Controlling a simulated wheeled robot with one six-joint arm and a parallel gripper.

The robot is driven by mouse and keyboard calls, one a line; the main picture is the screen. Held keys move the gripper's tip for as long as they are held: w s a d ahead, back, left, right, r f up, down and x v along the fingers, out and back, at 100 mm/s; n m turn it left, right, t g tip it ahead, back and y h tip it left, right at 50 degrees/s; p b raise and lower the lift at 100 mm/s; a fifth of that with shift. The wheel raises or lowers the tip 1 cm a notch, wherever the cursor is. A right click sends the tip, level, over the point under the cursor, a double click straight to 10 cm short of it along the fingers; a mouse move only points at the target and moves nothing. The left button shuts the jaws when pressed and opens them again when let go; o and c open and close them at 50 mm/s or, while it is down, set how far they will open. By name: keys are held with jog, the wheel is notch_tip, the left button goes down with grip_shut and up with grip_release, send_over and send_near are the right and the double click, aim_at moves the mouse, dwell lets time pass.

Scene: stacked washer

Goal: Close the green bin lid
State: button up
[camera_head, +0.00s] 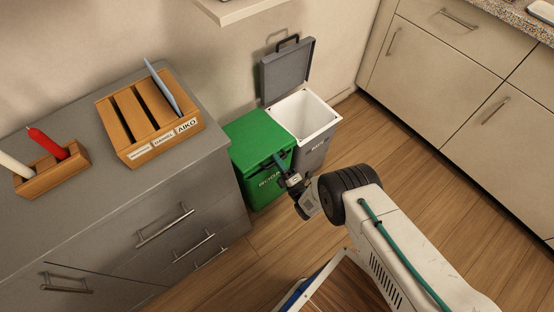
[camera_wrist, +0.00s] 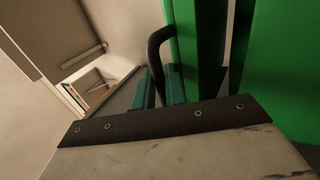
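The green bin (camera_head: 262,180) stands on the floor beside the grey cabinet. Its green lid (camera_head: 258,132) lies over the top. In the wrist view a dark gap runs between two green parts, the lid and the bin, but I cannot tell how far the lid is raised. My gripper (camera_head: 280,165) is at the front edge of the green bin. In the wrist view a black curved handle (camera_wrist: 155,50) passes between my teal fingertips (camera_wrist: 160,85), which sit close on both sides of it. The contact itself is partly hidden.
A grey bin (camera_head: 312,152) with a white rim stands right beside the green one, its grey lid (camera_head: 288,70) upright. The grey cabinet (camera_head: 120,225) is to the left, with wooden holders on top. Wooden floor (camera_head: 400,160) is clear to the right, before beige cabinets (camera_head: 440,75).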

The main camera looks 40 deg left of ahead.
jog(key=v, duration=0.8)
jog(key=shift+c, duration=0.3)
